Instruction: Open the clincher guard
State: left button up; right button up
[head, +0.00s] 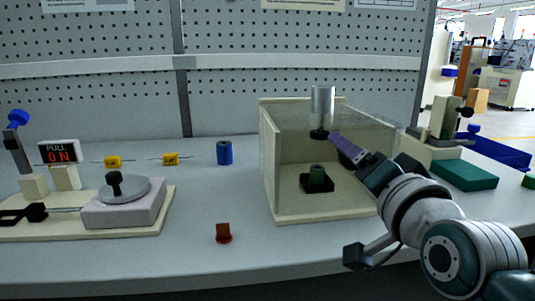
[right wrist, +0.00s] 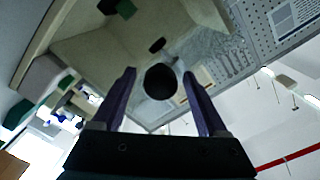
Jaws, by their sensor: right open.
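The clincher is a cream box (head: 268,165) with a clear guard panel (head: 375,130). A dark round shape (head: 348,158) shows partly hidden below the fingers in the head view. My left gripper is not in view.
A winding fixture (head: 125,210) with a grey disc stands at the left. A blue spool (head: 224,152) and a red-brown piece (head: 223,233) stand on the table. A green block (head: 464,174) and blue tray (head: 497,150) lie at the right. The table's front middle is mostly clear.

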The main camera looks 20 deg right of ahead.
jog(key=shift+c, duration=0.3)
grip_shut()
dwell(0.4)
dwell(0.7)
